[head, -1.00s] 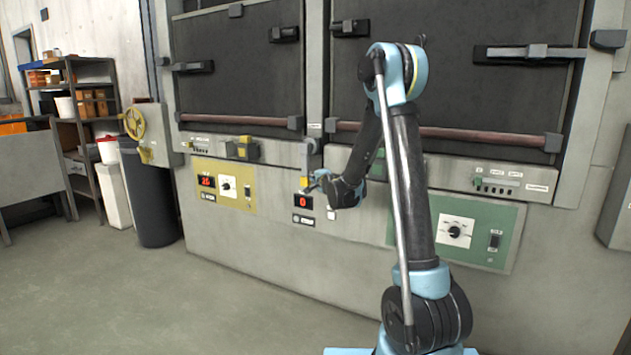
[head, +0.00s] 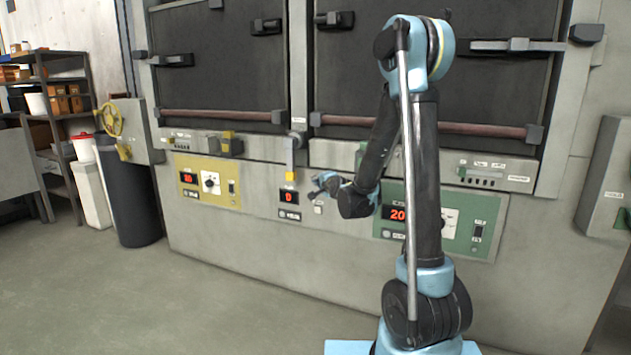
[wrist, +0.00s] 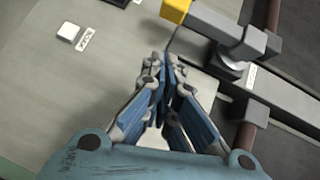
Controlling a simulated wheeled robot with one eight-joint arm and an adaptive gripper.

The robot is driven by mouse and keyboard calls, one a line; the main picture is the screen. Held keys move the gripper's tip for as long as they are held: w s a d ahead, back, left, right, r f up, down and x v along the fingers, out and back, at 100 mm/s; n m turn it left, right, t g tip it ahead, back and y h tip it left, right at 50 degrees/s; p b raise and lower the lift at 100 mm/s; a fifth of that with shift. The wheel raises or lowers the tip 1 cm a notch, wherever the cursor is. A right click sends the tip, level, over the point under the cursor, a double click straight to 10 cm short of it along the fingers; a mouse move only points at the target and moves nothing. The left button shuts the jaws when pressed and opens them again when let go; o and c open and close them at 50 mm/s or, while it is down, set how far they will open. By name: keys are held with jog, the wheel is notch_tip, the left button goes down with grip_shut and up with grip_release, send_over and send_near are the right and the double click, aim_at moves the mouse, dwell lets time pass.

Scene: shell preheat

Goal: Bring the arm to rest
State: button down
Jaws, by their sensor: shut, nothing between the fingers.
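My gripper (head: 322,181) is in front of the oven's lower wall, just right of the small central display (head: 289,197) that reads 0. In the wrist view my gripper (wrist: 166,62) has its blue-padded fingers brought together with nothing between them. A yellow-tipped grey lever (wrist: 176,10) is close beyond the fingertips there; it also shows in the head view (head: 290,172). I cannot tell whether the fingertips touch it. My arm is bent, its upper link raised and its forearm reaching down and left toward the wall.
A yellow panel (head: 232,184) is at left and a green panel (head: 478,232) with a display reading 20 is partly behind my arm. Dark oven doors (head: 220,75) rise above. A dark bin (head: 130,205) and shelves stand at left. The floor (head: 230,310) in front is clear.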

jog(key=s+d+f+n+g+h, duration=0.2)
jog(key=s+d, duration=0.6)
jog(key=s, duration=0.7)
jog(key=s+d+f+n+g+h, duration=0.2)
jog(key=s+d+f+n+g, duration=0.3)
jog(key=s, duration=1)
jog(key=s+d+f+n+g+h, duration=0.2)
jog(key=s+d+f+n+g, duration=0.1)
jog(key=s+d, duration=0.8)
jog(key=s+n+g, duration=0.1)
jog(key=s+g, duration=0.1)
jog(key=s, duration=0.2)
jog(key=shift+s+f+n+g, duration=0.2)
jog(key=shift+s+n+g, duration=0.05)
jog(key=shift+n+g, duration=0.05)
jog(key=shift+w+f, duration=0.2)
jog(key=shift+w, duration=0.25)
